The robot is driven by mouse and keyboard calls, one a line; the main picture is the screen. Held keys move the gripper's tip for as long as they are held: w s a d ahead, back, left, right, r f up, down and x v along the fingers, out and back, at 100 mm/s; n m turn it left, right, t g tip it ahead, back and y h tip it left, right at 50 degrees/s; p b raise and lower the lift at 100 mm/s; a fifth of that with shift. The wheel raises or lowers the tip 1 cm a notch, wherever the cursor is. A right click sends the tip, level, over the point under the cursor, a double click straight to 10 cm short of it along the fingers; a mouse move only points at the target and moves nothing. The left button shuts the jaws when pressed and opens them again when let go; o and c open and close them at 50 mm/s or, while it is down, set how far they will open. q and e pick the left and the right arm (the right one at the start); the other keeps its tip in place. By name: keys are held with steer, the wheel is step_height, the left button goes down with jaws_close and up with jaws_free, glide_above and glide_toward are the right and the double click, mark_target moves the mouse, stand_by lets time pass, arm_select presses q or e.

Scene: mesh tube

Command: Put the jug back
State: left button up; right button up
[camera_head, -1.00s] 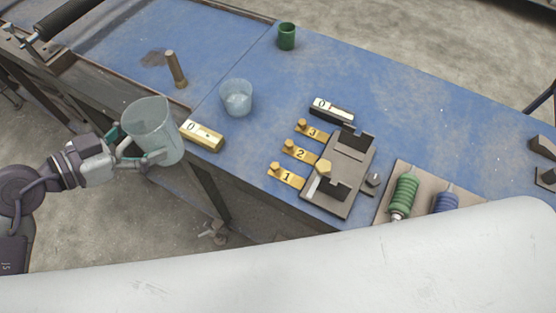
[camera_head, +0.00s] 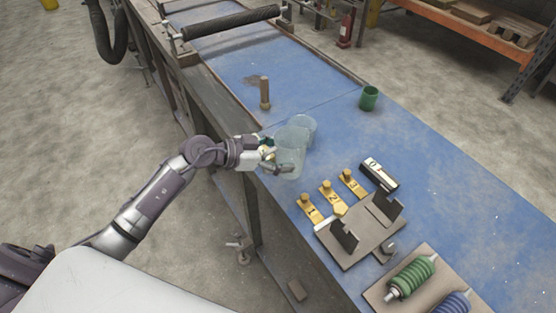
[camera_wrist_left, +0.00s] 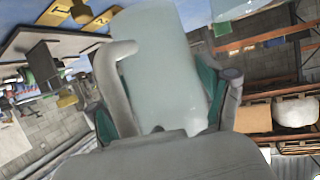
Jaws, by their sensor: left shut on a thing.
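The jug (camera_head: 290,160) is translucent pale blue-grey and looks roughly upright at the bench's near edge. My left gripper (camera_head: 275,163) is shut on it from the left. In the left wrist view the jug (camera_wrist_left: 158,70) stands between the teal-padded fingers (camera_wrist_left: 165,95), with its handle on the left. I cannot tell whether the jug touches the blue bench top (camera_head: 450,170). My right gripper is out of view.
Numbered brass pieces (camera_head: 332,197) and a grey fixture plate (camera_head: 350,245) lie to the right. A brass post (camera_head: 265,93) stands behind, a green cup (camera_head: 369,98) farther right. A dark-and-white block (camera_head: 380,173) is near the plate. The bench's right side is mostly clear.

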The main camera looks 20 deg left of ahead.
arm_select(q)
steer(key=shift+w+a+f, duration=0.3)
steer(key=shift+w+f, duration=0.25)
steer(key=shift+f, duration=0.5)
steer(key=shift+w+a+f, duration=0.35)
steer(key=shift+w+f, duration=0.2)
steer(key=shift+f, duration=0.45)
steer(key=shift+w+a+f, duration=0.3)
steer(key=shift+w+f, duration=0.25)
steer(key=shift+f, duration=0.5)
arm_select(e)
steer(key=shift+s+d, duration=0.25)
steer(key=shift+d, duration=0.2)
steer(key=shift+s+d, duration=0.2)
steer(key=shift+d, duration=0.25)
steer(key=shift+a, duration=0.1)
arm_select(q)
steer(key=shift+f, duration=0.1)
steer(key=o, duration=1.3)
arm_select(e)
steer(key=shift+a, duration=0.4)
arm_select(q)
steer(key=shift+o, duration=0.2)
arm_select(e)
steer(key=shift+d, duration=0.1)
